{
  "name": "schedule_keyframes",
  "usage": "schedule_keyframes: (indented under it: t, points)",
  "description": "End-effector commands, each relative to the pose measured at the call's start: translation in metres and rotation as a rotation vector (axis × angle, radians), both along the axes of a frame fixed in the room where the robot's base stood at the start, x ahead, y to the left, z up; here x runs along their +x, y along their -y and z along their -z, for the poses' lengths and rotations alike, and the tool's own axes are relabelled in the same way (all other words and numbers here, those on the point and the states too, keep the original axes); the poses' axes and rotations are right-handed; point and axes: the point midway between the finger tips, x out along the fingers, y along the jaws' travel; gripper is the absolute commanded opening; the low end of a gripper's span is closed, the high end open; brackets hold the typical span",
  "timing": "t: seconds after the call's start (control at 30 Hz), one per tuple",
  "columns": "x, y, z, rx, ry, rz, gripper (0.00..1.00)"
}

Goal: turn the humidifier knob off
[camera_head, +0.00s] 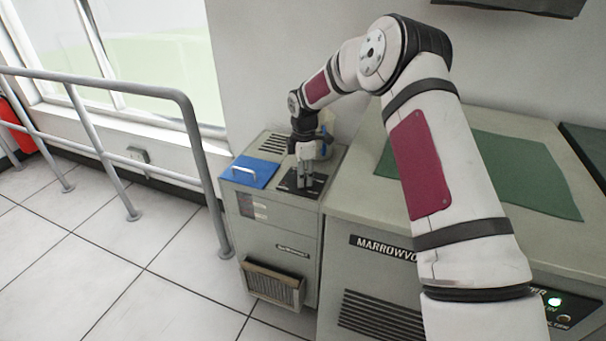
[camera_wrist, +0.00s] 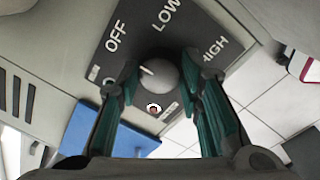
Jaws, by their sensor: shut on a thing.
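The humidifier (camera_head: 262,225) is the grey cabinet at left of centre in the head view. Its round grey knob (camera_wrist: 158,76) sits on a black dial plate (camera_wrist: 130,25) marked OFF, LOW and HIGH. A white pointer mark on the knob points up and left, roughly toward OFF. My gripper (camera_wrist: 162,72) is shut on the knob, one green-padded finger on each side. In the head view my gripper (camera_head: 304,182) points down at the dial plate (camera_head: 300,182) and hides the knob.
A blue lid with a handle (camera_head: 250,172) lies beside the plate. A larger beige machine (camera_head: 365,285) with a green mat (camera_head: 525,175) stands right of the humidifier. A grey railing (camera_head: 130,85) runs at the left. The tiled floor there is clear.

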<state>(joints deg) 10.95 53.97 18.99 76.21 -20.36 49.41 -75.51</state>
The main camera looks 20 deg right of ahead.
Motion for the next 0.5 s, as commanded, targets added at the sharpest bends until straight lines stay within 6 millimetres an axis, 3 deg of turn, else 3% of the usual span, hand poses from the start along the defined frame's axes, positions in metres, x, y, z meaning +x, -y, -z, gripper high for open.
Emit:
schedule_keyframes:
  t: [0.2, 0.23, 0.3, 0.5]
  points:
    - [-0.0003, -0.0006, 0.0007, 0.0, -0.001, -0.002, 0.05]
    - [-0.0003, -0.0006, 0.0008, 0.0, -0.001, -0.002, 0.4]
    - [-0.0003, -0.0005, 0.0007, 0.0, -0.001, -0.002, 0.54]
    - [-0.0003, -0.0003, 0.0004, 0.0, -0.001, -0.001, 0.54]
